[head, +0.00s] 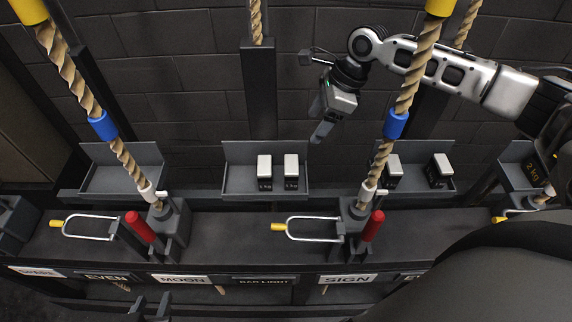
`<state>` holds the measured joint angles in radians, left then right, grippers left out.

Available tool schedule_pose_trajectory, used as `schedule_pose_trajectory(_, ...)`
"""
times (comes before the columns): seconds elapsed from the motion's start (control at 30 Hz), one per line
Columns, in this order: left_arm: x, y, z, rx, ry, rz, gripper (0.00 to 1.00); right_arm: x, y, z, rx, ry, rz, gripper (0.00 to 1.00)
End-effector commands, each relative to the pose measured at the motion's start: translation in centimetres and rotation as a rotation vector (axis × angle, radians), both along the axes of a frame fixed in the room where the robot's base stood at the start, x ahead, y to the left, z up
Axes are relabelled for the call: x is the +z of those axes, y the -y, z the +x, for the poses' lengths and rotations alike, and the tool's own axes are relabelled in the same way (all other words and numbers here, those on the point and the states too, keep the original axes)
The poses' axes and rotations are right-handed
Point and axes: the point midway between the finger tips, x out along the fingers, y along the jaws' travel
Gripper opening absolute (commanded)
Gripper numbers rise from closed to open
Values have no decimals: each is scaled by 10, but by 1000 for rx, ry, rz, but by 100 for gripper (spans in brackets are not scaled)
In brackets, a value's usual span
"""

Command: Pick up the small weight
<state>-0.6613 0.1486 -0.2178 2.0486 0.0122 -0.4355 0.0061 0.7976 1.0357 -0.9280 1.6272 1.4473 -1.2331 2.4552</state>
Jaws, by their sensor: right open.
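Two small weights with pale tops and dark labelled fronts, the left one (264,172) and the right one (291,172), stand upright side by side in a grey open tray (235,182). Their labels seem to read 1 kg. Two more dark weights with pale tops, one (394,173) partly behind a rope and one (439,171) beside it, stand in the tray to the right. My right gripper (320,120) is open and empty, above and to the right of the two small weights, apart from them. My left gripper is not in view.
Thick ropes with blue sleeves, one on the left (103,127) and one nearer the middle (396,124), hang in front of the trays. Red handles (140,227) (373,226) and metal loops (90,227) (313,228) stand along the bench. The left tray (118,180) is empty.

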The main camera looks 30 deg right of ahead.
Motion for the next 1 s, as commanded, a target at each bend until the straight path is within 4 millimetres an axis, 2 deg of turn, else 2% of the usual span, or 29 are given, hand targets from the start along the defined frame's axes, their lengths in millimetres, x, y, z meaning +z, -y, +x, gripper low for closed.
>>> schedule_pose_trajectory(0.17,-2,0,-1,3,-4,-4,36,-19,-9,2,4,-4,6,65)
schedule_pose_trajectory(0.5,-5,1,0,1,-2,-6,36,-84,-33,14,6,1,4,65)
schedule_pose_trajectory(0.77,-5,1,0,1,0,-8,36,-103,-39,17,5,3,4,65)
schedule_pose_trajectory(1.0,-8,1,1,2,2,-13,36,-137,-46,20,6,1,4,65)
